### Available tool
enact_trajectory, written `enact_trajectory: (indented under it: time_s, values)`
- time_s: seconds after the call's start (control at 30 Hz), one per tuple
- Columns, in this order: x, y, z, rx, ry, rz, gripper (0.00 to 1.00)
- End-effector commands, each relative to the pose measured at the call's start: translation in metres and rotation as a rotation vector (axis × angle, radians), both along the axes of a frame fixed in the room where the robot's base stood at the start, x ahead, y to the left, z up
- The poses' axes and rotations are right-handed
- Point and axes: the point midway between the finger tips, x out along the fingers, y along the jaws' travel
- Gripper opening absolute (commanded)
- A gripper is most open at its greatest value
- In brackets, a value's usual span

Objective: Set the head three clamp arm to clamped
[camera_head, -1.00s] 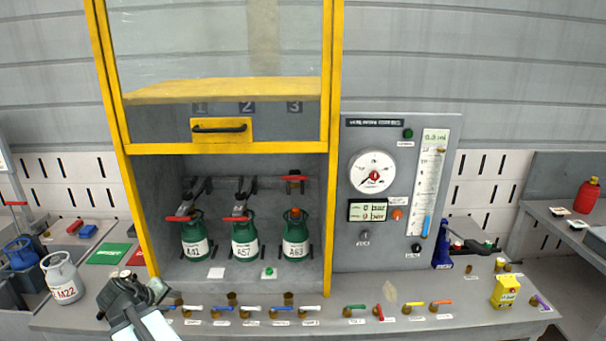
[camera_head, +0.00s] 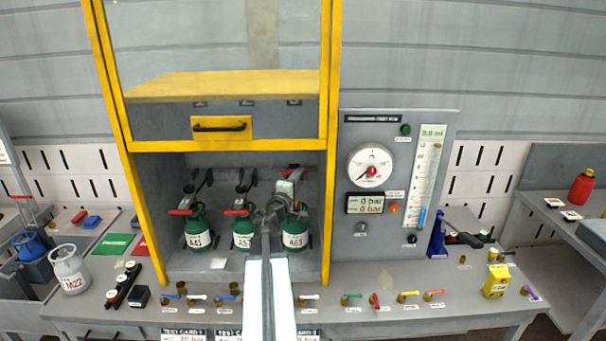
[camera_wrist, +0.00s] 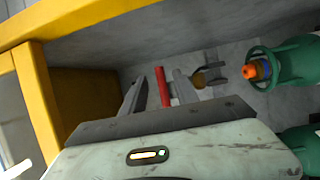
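The head three clamp arm is a red handle (camera_head: 293,167) at the right of the cabinet, above green cylinder A63 (camera_head: 296,233). In the wrist view the red handle (camera_wrist: 162,87) stands between my two fingers, with a gap on each side. My gripper (camera_head: 287,187) reaches into the cabinet in front of head three and is open around the handle. The orange valve top (camera_wrist: 256,70) of a green cylinder shows at right in the wrist view. My gripper hides part of head three and A63's top in the head view.
The red clamp arms of head one (camera_head: 180,212) and head two (camera_head: 237,212) lie to the left. The yellow frame (camera_wrist: 35,100) is close on the left in the wrist view. The raised guard's yellow handle plate (camera_head: 221,127) is above. Small valves line the bench front.

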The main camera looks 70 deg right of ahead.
Motion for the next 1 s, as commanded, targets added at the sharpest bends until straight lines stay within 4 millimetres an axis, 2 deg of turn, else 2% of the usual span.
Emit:
enact_trajectory:
  time_s: [0.03,0.2,0.3,0.5,0.63,1.0]
  values:
    - [0.001,-0.014,0.002,0.0,0.0,-0.001,0.36]
    - [0.0,-0.043,0.003,0.0,0.0,-0.001,0.36]
    - [-0.001,-0.049,0.004,0.0,0.0,-0.001,0.36]
    - [-0.001,-0.048,0.003,0.0,0.0,0.0,0.36]
    - [-0.001,-0.048,0.003,0.0,0.0,-0.001,0.0]
    - [-0.001,-0.048,0.003,0.0,0.0,-0.001,0.0]
